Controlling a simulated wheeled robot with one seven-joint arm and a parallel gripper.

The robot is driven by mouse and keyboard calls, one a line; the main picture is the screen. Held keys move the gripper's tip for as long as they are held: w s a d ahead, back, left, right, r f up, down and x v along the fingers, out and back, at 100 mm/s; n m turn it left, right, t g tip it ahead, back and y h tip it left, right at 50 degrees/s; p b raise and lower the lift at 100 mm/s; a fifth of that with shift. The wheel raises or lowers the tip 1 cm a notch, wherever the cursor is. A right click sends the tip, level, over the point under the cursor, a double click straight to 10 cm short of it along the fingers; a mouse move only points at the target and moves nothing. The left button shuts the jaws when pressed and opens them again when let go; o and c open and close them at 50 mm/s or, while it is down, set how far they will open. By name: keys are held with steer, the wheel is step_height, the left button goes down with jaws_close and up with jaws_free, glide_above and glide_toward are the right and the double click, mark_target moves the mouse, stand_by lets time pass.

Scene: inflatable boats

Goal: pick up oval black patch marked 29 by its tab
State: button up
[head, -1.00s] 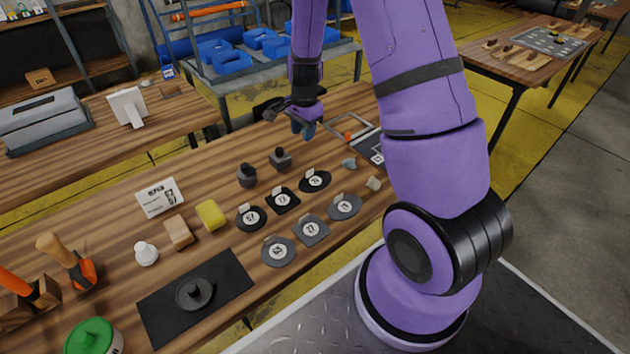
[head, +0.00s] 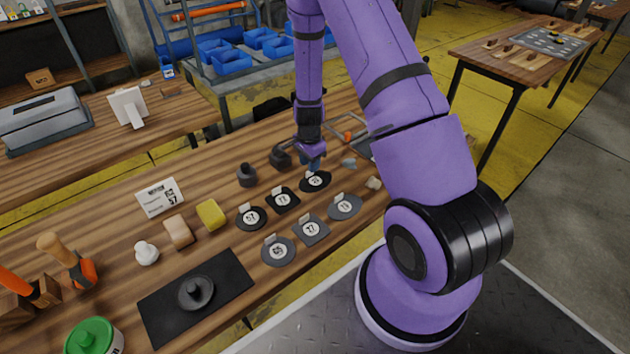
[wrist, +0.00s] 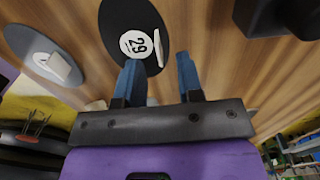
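The oval black patch marked 29 (head: 316,183) lies flat on the wooden bench, at the far right of the row of black patches. In the wrist view the same patch (wrist: 115,22) shows its white disc with 29 and its pale upright tab (wrist: 157,47). My gripper (wrist: 159,62) is open, with its two blue fingers apart and nothing held. The tab appears in the gap between the fingertips in that view; I cannot tell how high they are above it. In the head view my gripper (head: 311,162) is just behind the patch and partly covers its tab.
A black square patch (head: 284,203) and a round one (head: 249,224) lie to the left. Grey patches (head: 346,211) lie in front; one (wrist: 38,42) shows in the wrist view. Dark knobbed blocks (head: 246,179) stand behind. A yellow block (head: 211,214) stands further left.

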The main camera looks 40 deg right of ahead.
mark_target(316, 178)
steer(key=shift+d+f, duration=0.15)
steer(key=shift+f, duration=1.65)
jaws_close()
steer(key=shift+r, duration=0.15)
